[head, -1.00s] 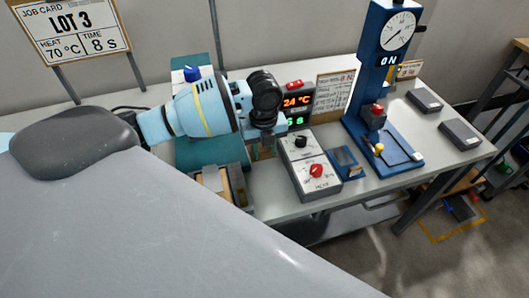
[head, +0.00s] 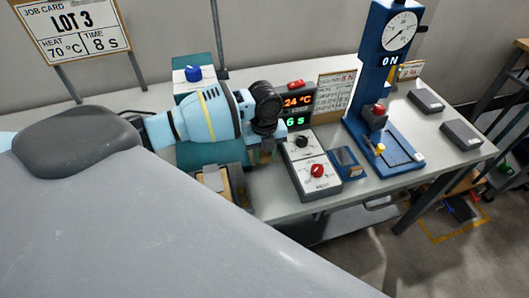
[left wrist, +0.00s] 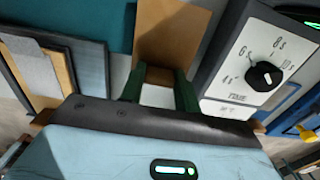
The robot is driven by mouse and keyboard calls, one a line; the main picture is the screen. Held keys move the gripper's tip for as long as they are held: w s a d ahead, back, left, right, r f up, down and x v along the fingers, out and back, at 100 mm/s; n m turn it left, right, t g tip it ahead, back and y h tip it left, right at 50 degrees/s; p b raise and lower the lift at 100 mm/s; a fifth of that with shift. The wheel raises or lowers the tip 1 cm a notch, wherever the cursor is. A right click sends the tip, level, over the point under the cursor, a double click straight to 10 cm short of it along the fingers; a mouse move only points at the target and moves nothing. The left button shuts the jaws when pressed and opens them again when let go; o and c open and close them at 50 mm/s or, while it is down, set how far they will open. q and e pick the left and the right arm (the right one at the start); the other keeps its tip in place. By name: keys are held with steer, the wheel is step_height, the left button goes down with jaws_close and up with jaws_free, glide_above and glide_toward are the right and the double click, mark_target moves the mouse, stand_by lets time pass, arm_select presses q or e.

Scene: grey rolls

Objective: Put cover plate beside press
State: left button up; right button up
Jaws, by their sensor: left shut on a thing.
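My left gripper (head: 264,152) hangs over the bench, between a tray of plates and the control box. In the left wrist view its two green fingers (left wrist: 158,88) are shut on a flat brown plate (left wrist: 172,38), seemingly the cover plate. The plate extends beyond the fingertips; in the head view the gripper mostly hides it. The blue press (head: 372,75) stands to the right with a round dial and an "ON" sign. Its base (head: 398,150) lies flat on the bench. My right gripper is not in view.
A tray (head: 238,184) with tan and grey plates is at left. Two dark grey blocks (head: 426,100) (head: 462,134) lie right of the press.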

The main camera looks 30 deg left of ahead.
arm_select(q)
steer(key=shift+f, duration=0.6)
steer(key=o, duration=1)
steer(key=shift+c, duration=0.2)
step_height(320, 180, up, 13)
steer(key=shift+r+p, duration=0.15)
steer(key=shift+p, duration=0.15)
